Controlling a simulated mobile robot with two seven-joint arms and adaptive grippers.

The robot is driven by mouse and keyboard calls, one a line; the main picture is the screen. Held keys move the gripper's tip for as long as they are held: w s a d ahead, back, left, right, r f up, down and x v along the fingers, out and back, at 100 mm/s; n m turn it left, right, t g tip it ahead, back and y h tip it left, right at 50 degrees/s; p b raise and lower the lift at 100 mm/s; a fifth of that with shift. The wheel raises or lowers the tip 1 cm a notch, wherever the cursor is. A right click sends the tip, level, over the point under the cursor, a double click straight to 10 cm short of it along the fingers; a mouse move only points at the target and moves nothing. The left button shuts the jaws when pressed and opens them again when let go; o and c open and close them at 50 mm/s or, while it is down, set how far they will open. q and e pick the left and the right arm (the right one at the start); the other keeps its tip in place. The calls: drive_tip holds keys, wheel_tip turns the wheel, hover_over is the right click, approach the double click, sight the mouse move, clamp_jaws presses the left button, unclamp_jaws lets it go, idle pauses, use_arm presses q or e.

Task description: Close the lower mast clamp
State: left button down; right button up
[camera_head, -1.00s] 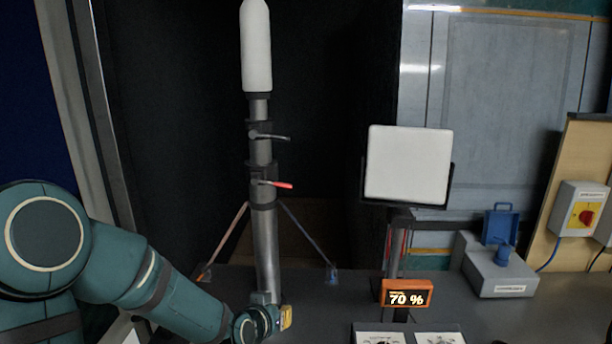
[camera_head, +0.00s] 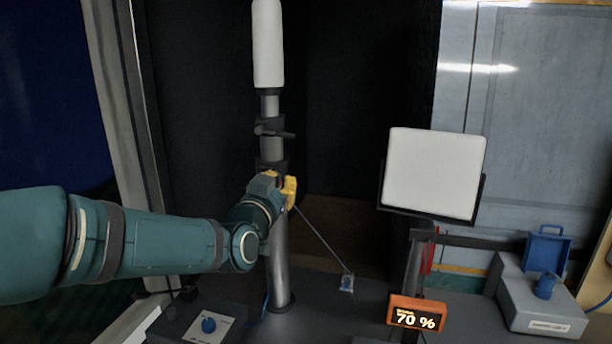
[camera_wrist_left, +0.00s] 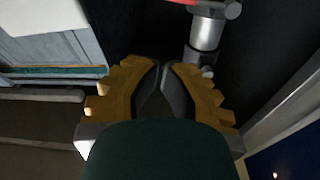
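The mast (camera_head: 280,270) stands upright in the head view. An upper dark clamp (camera_head: 270,130) with a dark lever is on it. The lower clamp sits below that, mostly hidden behind my left gripper. In the left wrist view the metal mast (camera_wrist_left: 206,34) shows at the top, with part of the red clamp lever (camera_wrist_left: 181,2) at the upper edge. My left gripper (camera_head: 289,190) is in front of the mast at lower-clamp height. Its yellow fingers (camera_wrist_left: 160,66) have their dark tips together in the wrist view, with nothing seen between them. My right gripper is not visible.
A flat white panel (camera_head: 433,172) stands to the right, above an orange 70 % display (camera_head: 417,313).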

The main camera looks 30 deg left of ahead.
use_arm(q)
drive_tip(key=shift+s+r, duration=0.1)
drive_tip(key=shift+r, duration=0.4)
drive_tip(key=p+x, duration=0.1)
drive_tip(key=x, duration=0.9)
drive_tip(key=shift+r, duration=0.1)
drive_tip(key=shift+s+a+f, duration=0.1)
drive_tip(key=shift+s+f, duration=0.05)
drive_tip(key=shift+f, duration=0.45)
drive_tip(key=shift+s+a+f, duration=0.1)
drive_tip(key=shift+f, duration=0.5)
drive_tip(key=shift+s+f, duration=0.25)
drive_tip(key=shift+f, duration=0.5)
drive_tip(key=shift+w+f+b, duration=0.1)
drive_tip(key=shift+b, duration=0.2)
